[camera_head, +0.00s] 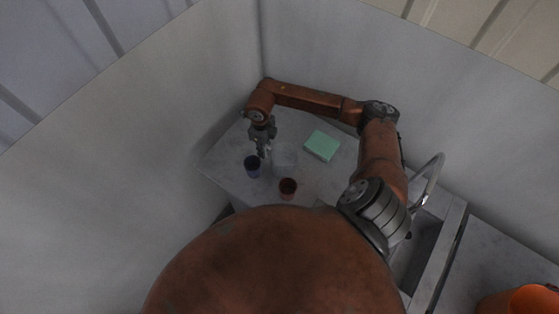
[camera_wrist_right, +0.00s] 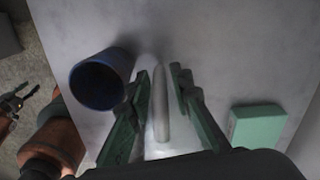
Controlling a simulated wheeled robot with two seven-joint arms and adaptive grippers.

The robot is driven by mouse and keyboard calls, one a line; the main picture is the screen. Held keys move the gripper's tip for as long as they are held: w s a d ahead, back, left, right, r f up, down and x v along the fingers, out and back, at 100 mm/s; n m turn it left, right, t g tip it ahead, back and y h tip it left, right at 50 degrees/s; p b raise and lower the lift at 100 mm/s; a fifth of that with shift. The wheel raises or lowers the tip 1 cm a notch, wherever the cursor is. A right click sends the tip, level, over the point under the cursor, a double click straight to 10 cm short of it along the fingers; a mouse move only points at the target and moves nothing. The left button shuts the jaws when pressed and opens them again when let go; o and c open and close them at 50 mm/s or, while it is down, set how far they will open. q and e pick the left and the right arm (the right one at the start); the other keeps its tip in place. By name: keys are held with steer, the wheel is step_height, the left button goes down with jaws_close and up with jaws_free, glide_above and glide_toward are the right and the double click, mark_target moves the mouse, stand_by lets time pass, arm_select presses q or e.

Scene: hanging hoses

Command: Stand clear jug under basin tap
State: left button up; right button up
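The clear jug (camera_head: 285,161) stands on the grey counter in the head view, faint and see-through. My right gripper (camera_head: 264,152) points down at its left side. In the right wrist view, a pale upright bar, which looks like the jug's handle (camera_wrist_right: 161,103), lies between the two fingers of my right gripper (camera_wrist_right: 161,77). The fingers are apart, with a narrow gap showing on each side of the bar. The tap (camera_head: 432,176) curves over the basin (camera_head: 416,254) at the right. My left gripper (camera_wrist_right: 20,97) shows small at the wrist view's left edge, its fingers apart and empty.
A blue cup (camera_head: 252,167) stands close left of the jug, and it is beside the fingers in the wrist view (camera_wrist_right: 98,82). A red cup (camera_head: 288,186) stands in front. A green block (camera_head: 322,146) lies behind right.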

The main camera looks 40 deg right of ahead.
steer(key=shift+f, duration=0.95)
jaws_close()
